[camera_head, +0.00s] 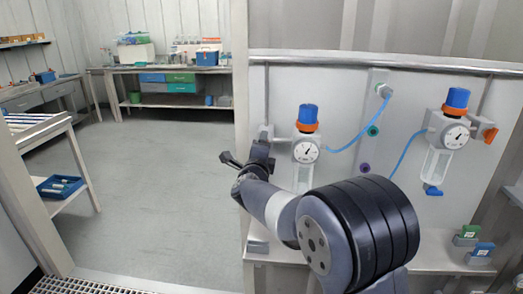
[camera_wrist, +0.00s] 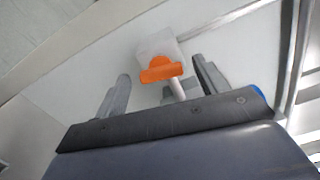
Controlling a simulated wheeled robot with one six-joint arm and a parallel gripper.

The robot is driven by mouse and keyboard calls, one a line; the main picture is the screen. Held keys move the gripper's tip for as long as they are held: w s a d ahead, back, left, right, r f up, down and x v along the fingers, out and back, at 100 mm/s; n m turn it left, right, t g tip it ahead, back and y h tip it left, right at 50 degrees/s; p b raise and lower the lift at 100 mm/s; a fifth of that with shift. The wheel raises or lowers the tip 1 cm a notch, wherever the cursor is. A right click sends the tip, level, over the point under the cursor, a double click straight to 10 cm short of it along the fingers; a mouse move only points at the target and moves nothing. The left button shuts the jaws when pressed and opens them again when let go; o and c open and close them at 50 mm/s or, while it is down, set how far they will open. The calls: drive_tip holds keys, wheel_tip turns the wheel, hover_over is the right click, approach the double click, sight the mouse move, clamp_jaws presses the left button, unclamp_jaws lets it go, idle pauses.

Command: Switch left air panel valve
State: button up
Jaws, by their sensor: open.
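The left air unit has a blue knob (camera_head: 308,113), an orange ring and a round gauge (camera_head: 306,152) on the white panel (camera_head: 345,85). In the wrist view, an orange valve handle (camera_wrist: 161,69) sits on a pale block, between and beyond the two fingers of my gripper (camera_wrist: 160,90). The fingers are apart and I see no contact with the handle. In the head view, my gripper (camera_head: 250,160) is at the panel's left edge, left of the gauge. The left valve handle is hidden there behind my gripper and arm.
A second air unit with a blue knob (camera_head: 457,98) and an orange handle (camera_head: 490,133) is at the right. A blue hose (camera_head: 352,137) joins the left unit to a fitting. Small green and blue items (camera_head: 481,250) stand on the lower right ledge. Open floor (camera_head: 165,180) lies left.

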drive_tip(key=s+b, duration=0.1)
drive_tip(key=s, duration=0.9)
drive_tip(key=shift+s+a+b, duration=0.15)
drive_tip(key=shift+a+b, duration=0.05)
drive_tip(key=shift+b, duration=0.1)
drive_tip(key=w+p, duration=0.1)
drive_tip(key=w, duration=1)
drive_tip(key=shift+d+p, duration=0.25)
drive_tip(key=shift+p, duration=0.15)
drive_tip(key=shift+s, duration=0.1)
